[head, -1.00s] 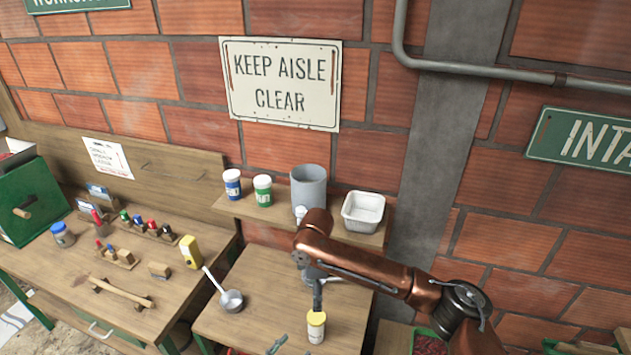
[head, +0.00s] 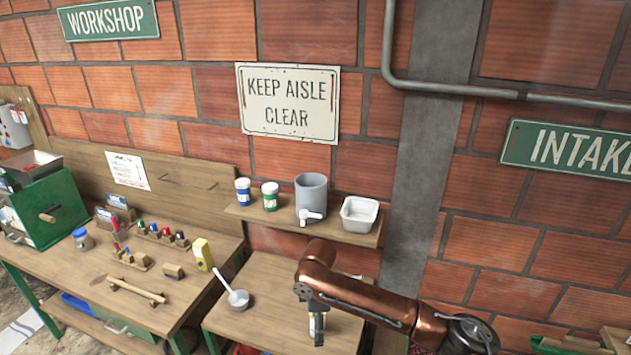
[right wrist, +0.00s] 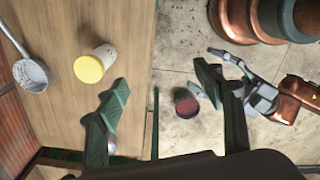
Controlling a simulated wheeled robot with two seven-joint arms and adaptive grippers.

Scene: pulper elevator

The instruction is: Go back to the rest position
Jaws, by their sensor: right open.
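My right arm reaches in from the right in the head view. Its gripper (head: 317,334) hangs downward in front of a jar with a yellow lid, which it mostly hides. In the right wrist view my right gripper (right wrist: 160,98) is open with nothing between its green fingers. The yellow-lidded jar (right wrist: 92,66) stands on the wooden table (right wrist: 70,125), apart from the fingers, to the left. My left arm is not in the head view.
A ladle (head: 238,298) lies on the table left of my arm. A shelf (head: 290,221) holds a grey container (head: 311,195), a white tub (head: 359,213) and two small jars. A workbench (head: 90,275) stands at left. A dark red disc (right wrist: 186,105) shows below, over the floor.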

